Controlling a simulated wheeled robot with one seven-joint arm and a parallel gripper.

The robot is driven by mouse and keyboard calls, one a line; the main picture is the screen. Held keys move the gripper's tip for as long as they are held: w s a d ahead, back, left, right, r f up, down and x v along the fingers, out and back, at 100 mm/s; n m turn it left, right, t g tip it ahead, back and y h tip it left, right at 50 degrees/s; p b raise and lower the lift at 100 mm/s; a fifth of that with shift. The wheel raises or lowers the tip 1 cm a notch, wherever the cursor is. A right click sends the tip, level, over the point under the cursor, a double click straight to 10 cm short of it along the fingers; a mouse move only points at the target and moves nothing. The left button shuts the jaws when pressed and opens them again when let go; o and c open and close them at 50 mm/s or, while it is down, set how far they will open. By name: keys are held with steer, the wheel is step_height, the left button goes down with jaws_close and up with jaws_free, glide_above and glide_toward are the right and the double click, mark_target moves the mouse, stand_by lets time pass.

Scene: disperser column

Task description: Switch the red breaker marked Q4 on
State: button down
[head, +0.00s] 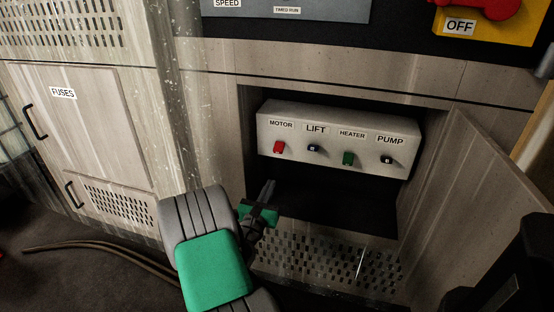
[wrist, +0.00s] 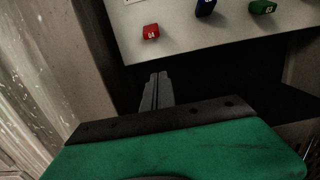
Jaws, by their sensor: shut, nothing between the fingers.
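The red breaker (head: 279,147) is the leftmost of several on a pale breaker box, under the label MOTOR. In the wrist view the red breaker (wrist: 151,32) carries small white text that looks like Q4. I cannot tell its switch position for sure. My gripper (head: 269,186) is shut and empty, below and slightly left of the red breaker in the head view. In the wrist view its fingertips (wrist: 158,76) point up toward the box, just below the red breaker and apart from it.
Blue LIFT (head: 314,148), green HEATER (head: 348,158) and dark PUMP (head: 387,160) breakers sit to the right on the box (head: 340,125). The box is inside an open recess. An open door (head: 485,190) stands at right. A perforated panel (head: 330,262) lies below.

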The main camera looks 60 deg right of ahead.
mark_target(279, 147)
steer(key=w+d, duration=0.1)
steer(key=d, duration=0.9)
steer(key=r, duration=0.1)
steer(key=a+r, duration=0.1)
steer(key=r, duration=0.2)
steer(key=shift+w+a+r, duration=0.15)
steer(key=shift+a+r, duration=0.15)
steer(key=shift+a, duration=0.1)
